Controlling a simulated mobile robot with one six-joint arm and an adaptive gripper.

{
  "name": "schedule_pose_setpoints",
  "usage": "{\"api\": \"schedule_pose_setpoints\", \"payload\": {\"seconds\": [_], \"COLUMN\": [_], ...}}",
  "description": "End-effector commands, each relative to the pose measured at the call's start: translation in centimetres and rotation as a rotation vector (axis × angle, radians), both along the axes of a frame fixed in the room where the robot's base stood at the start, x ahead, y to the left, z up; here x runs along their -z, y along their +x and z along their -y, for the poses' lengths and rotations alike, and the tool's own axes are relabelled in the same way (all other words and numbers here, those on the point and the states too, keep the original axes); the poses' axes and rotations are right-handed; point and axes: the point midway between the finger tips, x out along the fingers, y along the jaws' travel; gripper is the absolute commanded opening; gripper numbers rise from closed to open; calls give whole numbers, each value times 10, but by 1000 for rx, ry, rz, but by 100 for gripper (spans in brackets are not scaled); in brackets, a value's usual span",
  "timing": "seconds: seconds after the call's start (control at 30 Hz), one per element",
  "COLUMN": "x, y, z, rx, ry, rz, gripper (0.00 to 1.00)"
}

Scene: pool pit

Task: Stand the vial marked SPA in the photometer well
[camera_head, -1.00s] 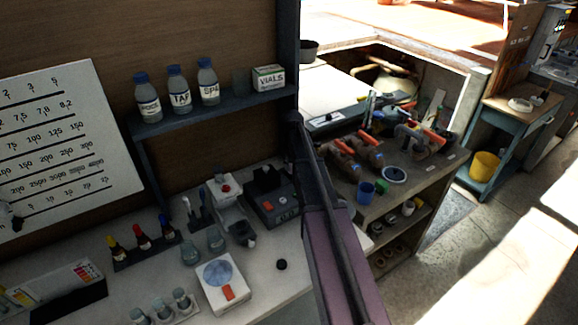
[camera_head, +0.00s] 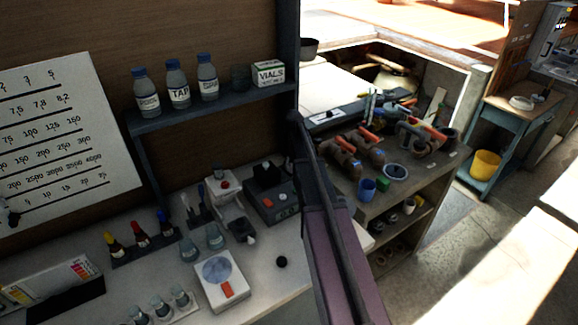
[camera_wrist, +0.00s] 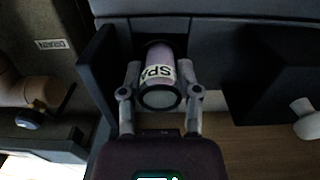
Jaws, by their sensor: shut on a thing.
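My gripper (camera_wrist: 160,78) is shut on the vial marked SPA (camera_wrist: 158,62) in the wrist view. Its fingers press the vial from both sides, and its label reads upside down. The vial's far end meets a dark round opening in a dark grey body; I cannot tell how far in it is. In the head view the dark photometer (camera_head: 284,207), with red and white buttons, stands on the bench left of my arm. My arm hides the gripper and the held vial there.
Several vials (camera_head: 162,306) stand in a rack at the front. A white device with a round disc (camera_head: 217,270) and glass beakers (camera_head: 214,237) are nearby. Labelled bottles (camera_head: 177,88) and a VIALS box (camera_head: 268,73) are on the shelf. A black wall (camera_wrist: 97,72) is close beside the gripper.

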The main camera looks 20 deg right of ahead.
Motion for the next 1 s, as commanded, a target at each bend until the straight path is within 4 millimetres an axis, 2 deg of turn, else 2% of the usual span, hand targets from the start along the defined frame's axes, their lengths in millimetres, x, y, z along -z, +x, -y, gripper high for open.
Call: {"api": "schedule_pose_setpoints", "payload": {"seconds": [0.27,0.87,0.9,0.93,0.97,1.0], "x": [2,21,21,21,22,22], "y": [0,-1,-2,-2,-2,-3], "z": [0,-1,-1,-1,-1,-1], "rx": [0,0,0,0,0,0], "ry": [0,1,0,1,1,1], "rz": [0,-2,-3,-4,-5,-5], "gripper": [6,9,4,6,0,0]}}
